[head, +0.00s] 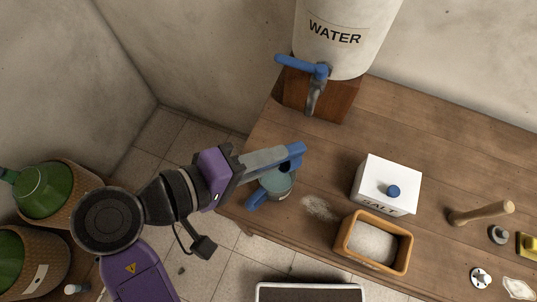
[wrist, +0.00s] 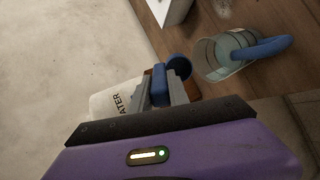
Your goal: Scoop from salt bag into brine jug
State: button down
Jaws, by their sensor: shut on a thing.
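My gripper (head: 290,153) is shut on a blue scoop (head: 297,149), held by its handle. In the wrist view the scoop's round blue end (wrist: 179,67) shows just past the fingers; what it holds cannot be told. The clear brine jug (head: 277,184) with a blue handle stands upright near the table's left edge, partly hidden below my gripper. In the wrist view the jug (wrist: 220,60) is right of the scoop and has bluish liquid. A white box marked SALT (head: 376,204) with a blue knob stands right of the jug. No plainly bag-shaped thing shows.
A wooden box (head: 345,238) of white grains sits in front of the SALT box, with spilled grains (head: 320,208) beside it. A WATER container (head: 335,50) with a blue-handled tap stands at the back. A wooden mallet (head: 480,212) lies right. Green bottles in baskets stand left.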

jog(key=shift+r+p, duration=1.95)
jog(key=shift+r, duration=0.6)
